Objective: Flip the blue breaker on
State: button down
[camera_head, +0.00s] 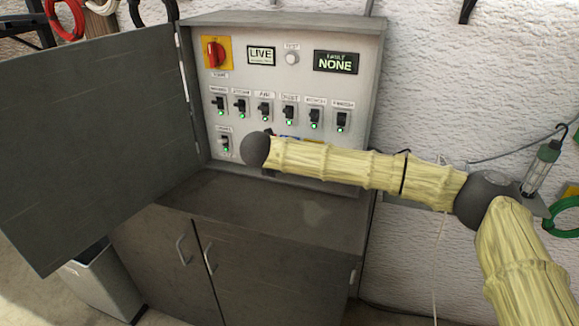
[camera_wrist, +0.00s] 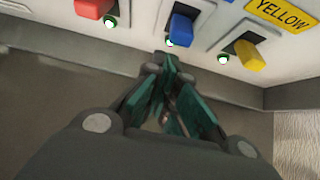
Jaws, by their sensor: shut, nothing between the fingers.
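The blue breaker (camera_wrist: 180,27) shows at the top middle of the wrist view, between the red breaker (camera_wrist: 93,8) and the yellow breaker (camera_wrist: 248,55).
The grey cabinet's panel (camera_head: 376,70) carries a row of black breakers with green lights, a red rotary switch (camera_head: 214,53) and LIVE and NONE displays. Its open door (camera_head: 95,130) stands at the left. A ledge (camera_head: 235,203) juts out below the panel.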

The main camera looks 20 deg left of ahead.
jog(key=shift+r, duration=0.15)
jog(key=shift+d+r+p, duration=0.1)
jog(key=shift+r+p, duration=0.3)
jog(key=shift+r, duration=0.25)
jog(key=s+r+p, duration=0.4)
jog(key=r, duration=0.5)
jog(key=shift+s, duration=0.25)
